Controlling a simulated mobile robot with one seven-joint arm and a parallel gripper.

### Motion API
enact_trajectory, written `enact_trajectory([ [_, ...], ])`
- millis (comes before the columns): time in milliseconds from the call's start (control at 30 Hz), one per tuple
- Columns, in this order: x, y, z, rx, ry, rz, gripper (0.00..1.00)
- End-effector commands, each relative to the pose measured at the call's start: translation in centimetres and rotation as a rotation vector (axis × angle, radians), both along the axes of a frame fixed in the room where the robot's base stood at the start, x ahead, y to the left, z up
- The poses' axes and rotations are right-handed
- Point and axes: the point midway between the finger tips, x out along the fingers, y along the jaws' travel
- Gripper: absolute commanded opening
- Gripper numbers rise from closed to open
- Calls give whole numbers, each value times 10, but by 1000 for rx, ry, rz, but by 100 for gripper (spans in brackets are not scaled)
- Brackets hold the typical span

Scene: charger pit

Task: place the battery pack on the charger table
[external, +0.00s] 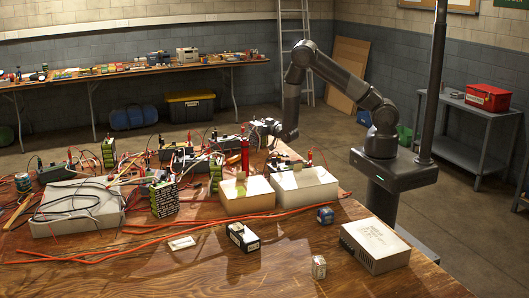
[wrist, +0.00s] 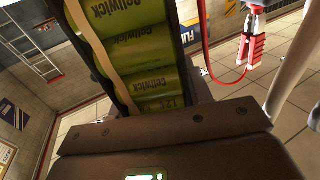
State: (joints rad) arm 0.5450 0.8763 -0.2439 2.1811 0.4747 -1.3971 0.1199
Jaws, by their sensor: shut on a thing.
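A green battery pack labelled "Cellwick" (wrist: 140,45) fills the upper middle of the wrist view, with a pale strap along its left side. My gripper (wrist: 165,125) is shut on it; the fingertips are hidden. In the external view my gripper (external: 262,125) is low over the far side of the wooden table (external: 270,265), which carries chargers, leads and clamps. The held pack cannot be made out clearly there. Other green packs stand on this table: one at the back left (external: 108,153), one nearer the front (external: 163,198) and one in the middle (external: 216,172).
Orange cables (external: 110,253) cross the table. A pale vented box (external: 375,245) stands front right.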

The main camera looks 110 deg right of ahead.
Motion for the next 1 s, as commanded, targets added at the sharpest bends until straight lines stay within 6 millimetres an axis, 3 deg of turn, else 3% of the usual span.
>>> enact_trajectory([
  [100, 0, -1, 0, -5, -3, 0, 0],
  [133, 0, -1, 0, -6, -5, 0, 46],
  [433, 0, 0, -1, -2, -2, 0, 71],
  [733, -1, 4, -3, 3, 2, 1, 71],
  [933, -12, 31, -2, 0, 2, 3, 71],
  [1000, -11, 28, 13, -3, -5, 1, 71],
])
